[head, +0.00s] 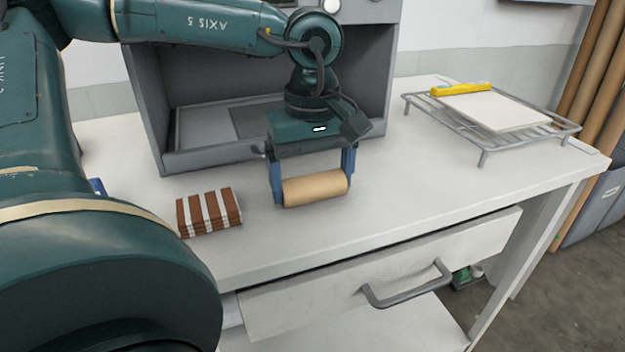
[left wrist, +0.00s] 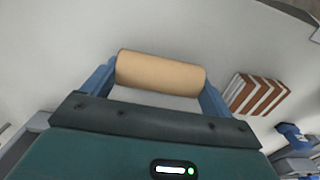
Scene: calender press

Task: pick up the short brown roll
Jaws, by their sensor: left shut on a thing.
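The short brown roll (head: 315,188) is a tan cylinder in front of the grey press, over the white table. My left gripper (head: 314,186) comes down from above with one blue finger at each end of the roll and is shut on it. In the left wrist view the roll (left wrist: 160,73) lies across between the two blue fingers (left wrist: 160,80). I cannot tell for sure whether the roll touches the table or hangs just above it. My right gripper is not in view.
A brown-and-white striped stack (head: 209,212) lies left of the roll. The open grey press housing (head: 150,95) stands behind. A wire rack (head: 483,158) with a white sheet (head: 497,112) and a yellow object (head: 460,89) is at right. A drawer (head: 300,300) stands open in front.

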